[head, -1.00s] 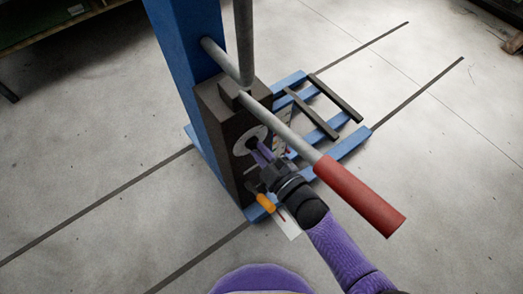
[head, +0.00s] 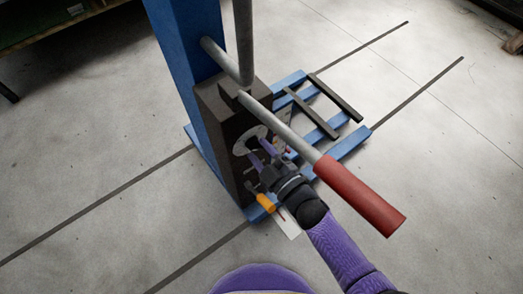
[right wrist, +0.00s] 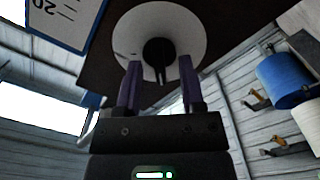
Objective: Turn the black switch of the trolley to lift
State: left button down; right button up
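The trolley has a dark box (head: 228,122) on its blue mast. On the box's face is a round white dial (right wrist: 128,35) with the black switch (right wrist: 158,50) at its centre. In the head view the dial (head: 244,137) is partly hidden by my gripper. My right gripper (head: 257,152) is in front of the dial with its purple fingers apart. In the right wrist view the gripper (right wrist: 158,72) is open, one finger on each side of the switch, with gaps showing on both sides. I cannot tell how deep the switch sits between the tips. My left gripper is not in view.
A grey lever with a red handle (head: 358,194) slants over my right forearm. An orange-handled part (head: 266,202) sits low on the box, just below my gripper. The trolley's blue forks (head: 345,150) lie behind. The floor (head: 90,150) to the left is clear.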

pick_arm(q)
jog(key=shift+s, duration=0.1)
pick_arm(e)
jog(key=shift+s+d, duration=0.15)
jog(key=shift+s, duration=0.05)
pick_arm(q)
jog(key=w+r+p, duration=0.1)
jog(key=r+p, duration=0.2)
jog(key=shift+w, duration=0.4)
pick_arm(e)
jog(key=v, duration=0.9)
jog(key=shift+s+d, duration=0.15)
